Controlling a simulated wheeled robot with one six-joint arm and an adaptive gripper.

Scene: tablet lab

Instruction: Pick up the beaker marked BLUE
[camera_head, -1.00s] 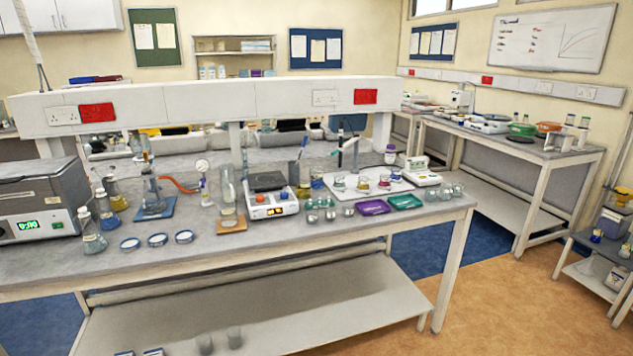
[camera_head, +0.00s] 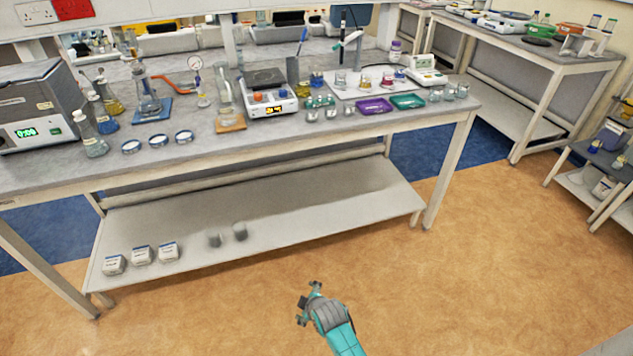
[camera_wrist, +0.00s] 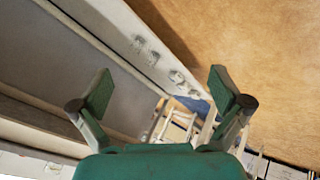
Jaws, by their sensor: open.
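Several small beakers stand on and beside a white tray (camera_head: 350,93) on the bench. One beaker with blue liquid (camera_head: 317,81) stands by the tray's left edge. Another small vessel with blue contents (camera_head: 594,146) is on the low cart at the far right. I cannot read any marking, so I cannot tell which beaker is marked BLUE. My gripper (camera_head: 306,303) is open and empty over the floor in front of the bench. In the wrist view my gripper (camera_wrist: 163,92) shows its two green fingers spread with nothing between them.
The bench (camera_head: 250,149) carries flasks, a hotplate (camera_head: 270,101), a purple dish (camera_head: 374,106) and a green dish (camera_head: 408,101). White boxes (camera_head: 141,255) stand on its lower shelf (camera_head: 320,215). A second bench (camera_head: 480,33) is at the right. The orange floor ahead is clear.

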